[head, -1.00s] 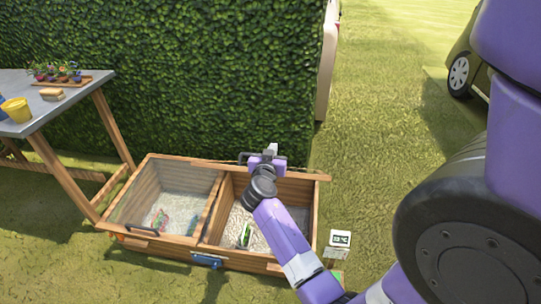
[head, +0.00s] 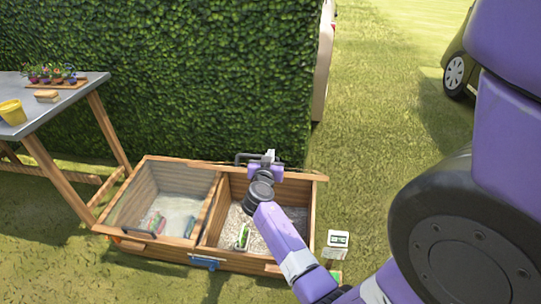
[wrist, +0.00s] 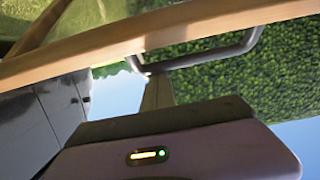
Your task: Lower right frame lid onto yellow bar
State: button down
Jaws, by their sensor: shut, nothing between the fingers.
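The wooden frame box (head: 185,257) stands on the grass with two compartments. The left one is covered by a clear lid. The right compartment (head: 258,232) shows gravel and looks uncovered from above. A dark handle (head: 243,157) shows at its back edge, beside my gripper (head: 269,156). In the wrist view, a wooden lid rail (wrist: 120,42) with the dark bent handle (wrist: 200,60) crosses above my gripper (wrist: 157,80). My gripper is shut and empty, close to the handle; contact cannot be told. I cannot make out a yellow bar.
A table (head: 60,105) with potted flowers (head: 52,73) and a yellow bucket (head: 12,112) stands at left. A hedge (head: 200,80) rises behind the box. A small white display (head: 338,240) stands right of it. Open grass lies further right.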

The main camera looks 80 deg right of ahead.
jog(key=shift+a+f, duration=0.1)
jog(key=shift+f, duration=0.05)
jog(key=a+f+b, duration=0.6)
jog(key=f+b, duration=0.4)
jog(key=f, duration=0.1)
jog(key=s+a+f+h+b, duration=0.1)
jog(key=a+f+b, duration=0.5)
jog(key=f+b, duration=0.5)
jog(key=a+f+b, duration=0.6)
jog(key=f+b, duration=0.5)
jog(key=shift+s+a+f, duration=0.15)
jog(key=shift+s+f, duration=0.15)
jog(key=shift+f, duration=0.05)
